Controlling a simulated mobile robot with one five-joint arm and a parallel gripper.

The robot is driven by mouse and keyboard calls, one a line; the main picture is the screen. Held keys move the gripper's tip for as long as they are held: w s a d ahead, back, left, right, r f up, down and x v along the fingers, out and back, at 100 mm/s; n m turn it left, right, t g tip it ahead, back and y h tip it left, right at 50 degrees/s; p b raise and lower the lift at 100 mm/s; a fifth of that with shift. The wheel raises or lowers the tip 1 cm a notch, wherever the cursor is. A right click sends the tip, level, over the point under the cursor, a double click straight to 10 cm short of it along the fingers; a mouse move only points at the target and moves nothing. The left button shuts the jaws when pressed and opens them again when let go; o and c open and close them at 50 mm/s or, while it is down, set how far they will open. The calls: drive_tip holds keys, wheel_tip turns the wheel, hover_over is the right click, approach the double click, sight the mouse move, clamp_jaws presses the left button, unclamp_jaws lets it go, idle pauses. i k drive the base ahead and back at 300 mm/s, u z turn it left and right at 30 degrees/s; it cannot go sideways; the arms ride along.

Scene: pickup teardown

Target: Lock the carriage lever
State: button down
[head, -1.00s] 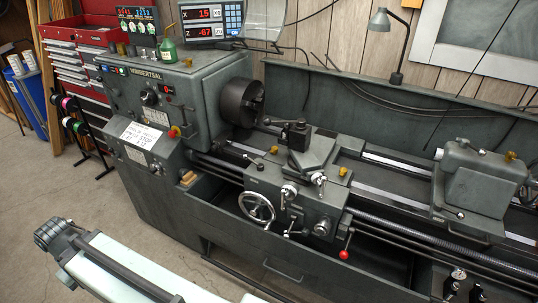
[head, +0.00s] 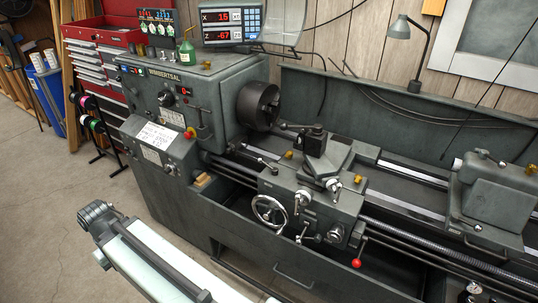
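The lathe carriage (head: 325,212) sits on the bed right of the chuck in the head view. A handwheel (head: 268,211) is on its apron. A thin lever (head: 268,163) sticks up at the carriage's upper left. A short lever (head: 308,236) is low on the apron. A lever with a red ball (head: 356,263) hangs at its lower right. I cannot tell which is the carriage lever, or whether any is locked. A pale link of my arm (head: 150,262) with a dark joint shows at the lower left, apart from the carriage. My gripper is not in view.
The chuck (head: 258,105) and headstock (head: 180,92) stand left of the carriage, the tailstock (head: 492,195) right. The grey chip tray (head: 300,262) runs along the front. A red tool cabinet (head: 98,55) stands behind left. Open floor (head: 45,190) lies at the left.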

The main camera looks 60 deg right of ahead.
sight(275, 170)
drive_tip(key=z, duration=0.05)
drive_tip(key=i, duration=1)
